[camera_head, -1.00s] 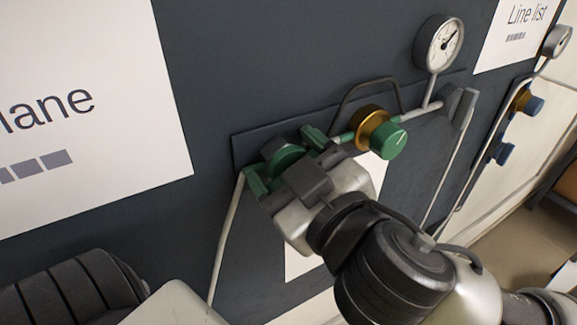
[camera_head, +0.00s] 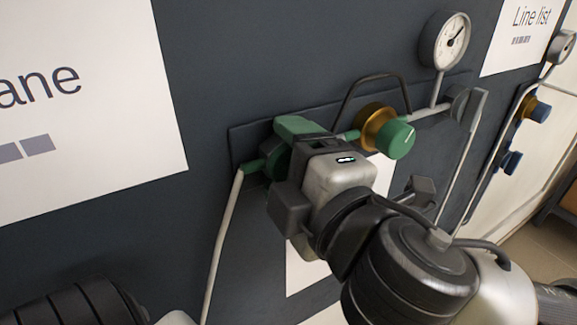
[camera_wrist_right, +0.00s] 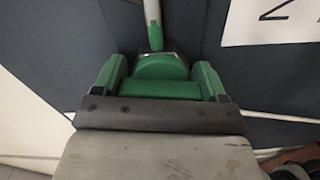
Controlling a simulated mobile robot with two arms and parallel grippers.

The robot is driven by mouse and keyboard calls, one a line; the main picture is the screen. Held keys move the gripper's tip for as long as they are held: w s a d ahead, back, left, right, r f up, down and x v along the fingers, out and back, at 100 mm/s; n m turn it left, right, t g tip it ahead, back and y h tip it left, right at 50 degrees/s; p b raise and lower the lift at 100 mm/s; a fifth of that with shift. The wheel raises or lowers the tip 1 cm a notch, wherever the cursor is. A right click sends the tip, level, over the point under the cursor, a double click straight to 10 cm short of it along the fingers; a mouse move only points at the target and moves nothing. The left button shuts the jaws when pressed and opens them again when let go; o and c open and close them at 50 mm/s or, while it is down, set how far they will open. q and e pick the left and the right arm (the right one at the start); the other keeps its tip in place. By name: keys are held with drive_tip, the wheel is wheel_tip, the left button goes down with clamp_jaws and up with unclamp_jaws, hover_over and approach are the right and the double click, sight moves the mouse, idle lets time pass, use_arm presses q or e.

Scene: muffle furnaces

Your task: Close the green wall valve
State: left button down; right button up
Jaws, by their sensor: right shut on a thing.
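The green wall valve (camera_head: 274,163) sits at the left end of a pipe line on the dark wall panel. My right gripper (camera_head: 290,150) is against its front and shut on its green handle, covering much of it. In the right wrist view the gripper (camera_wrist_right: 158,88) has green parts on both sides, with a green bar between them. Behind these shows the round green valve body (camera_wrist_right: 160,66). I cannot clearly separate finger pads from handle there. My left gripper is out of view; only part of my left arm shows at the lower left.
Right of the valve are a brass fitting with a green knob (camera_head: 396,139), a black bent tube (camera_head: 372,80) and a round gauge (camera_head: 444,41). A pale pipe (camera_head: 222,240) runs down from the valve. Blue knobs (camera_head: 537,108) are at far right.

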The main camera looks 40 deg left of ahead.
drive_tip(key=shift+f+n+b, duration=0.15)
drive_tip(key=shift+n+b, duration=0.2)
drive_tip(key=shift+n, duration=0.75)
drive_tip(key=o, duration=0.9)
